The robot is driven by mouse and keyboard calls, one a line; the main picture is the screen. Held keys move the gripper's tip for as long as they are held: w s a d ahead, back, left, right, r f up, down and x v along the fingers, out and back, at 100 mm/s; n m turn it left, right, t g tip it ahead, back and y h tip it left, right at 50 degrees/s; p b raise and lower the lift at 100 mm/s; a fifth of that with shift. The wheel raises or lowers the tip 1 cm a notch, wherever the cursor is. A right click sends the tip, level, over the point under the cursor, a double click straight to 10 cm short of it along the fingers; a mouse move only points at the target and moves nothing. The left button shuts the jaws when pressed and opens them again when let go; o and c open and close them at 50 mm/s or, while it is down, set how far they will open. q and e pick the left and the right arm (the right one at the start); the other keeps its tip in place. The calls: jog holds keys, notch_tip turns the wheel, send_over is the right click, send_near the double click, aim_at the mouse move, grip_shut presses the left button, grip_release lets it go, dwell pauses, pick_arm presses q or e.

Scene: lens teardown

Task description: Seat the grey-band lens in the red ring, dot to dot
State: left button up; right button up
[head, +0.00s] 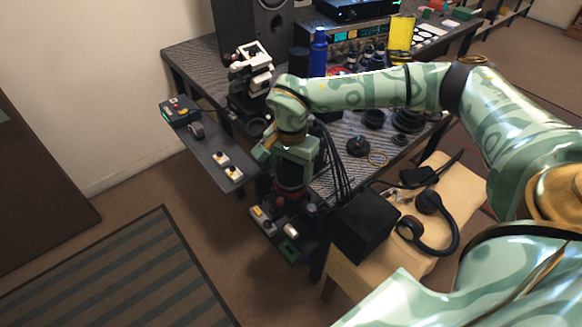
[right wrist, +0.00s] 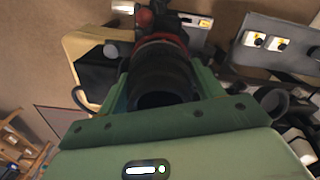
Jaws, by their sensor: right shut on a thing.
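My right gripper (head: 291,163) points down over the small lower shelf at the near left end of the bench. It is shut on a dark, ribbed lens barrel (right wrist: 160,78), which stands between its green fingers in the right wrist view. A red ring (right wrist: 160,40) shows at the far end of the barrel. I cannot tell whether lens and ring touch or are apart. My left gripper is not in view.
A side shelf (head: 209,150) with small switch blocks lies to the left. A black box (head: 362,222) and headphones (head: 440,222) are on a pale stool to the right. Several dark lens parts (head: 375,119) and a blue bottle (head: 318,52) stand on the bench.

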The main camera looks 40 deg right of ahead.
jog(key=shift+f, duration=0.5)
dwell(0.5)
jog(key=o, duration=1.3)
jog(key=shift+r, duration=0.1)
notch_tip(320, 180, up, 16)
jog(key=p, duration=0.4)
jog(key=shift+r+p, duration=0.1)
jog(key=shift+p, duration=0.2)
